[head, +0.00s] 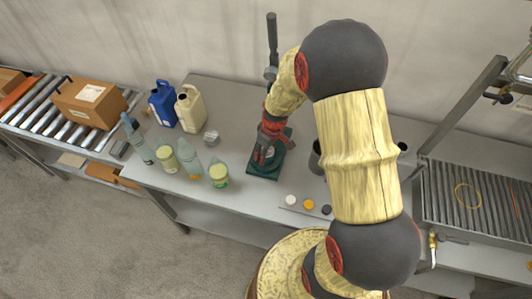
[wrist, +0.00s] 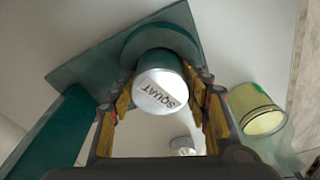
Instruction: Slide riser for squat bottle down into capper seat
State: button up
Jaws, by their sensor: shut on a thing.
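The riser (wrist: 160,92) shows in the wrist view as a short cylinder with a pale top marked SQUAT and a dark teal side. My gripper (wrist: 163,100) is shut on it, one yellow-and-dark finger on each side. Beyond the riser is the round teal capper seat (wrist: 137,42) on the capper's green base plate (wrist: 85,68). The riser overlaps the seat in this view; I cannot tell whether its lower end is inside it. In the head view my gripper (head: 268,140) is over the green capper base (head: 262,170) and hides the riser.
A teal column (wrist: 50,135) rises close to my gripper. Several caps (head: 308,204) lie at the front edge.

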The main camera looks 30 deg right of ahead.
jog(key=shift+f, duration=0.15)
jog(key=o, duration=1.5)
jog(key=shift+o, duration=0.2)
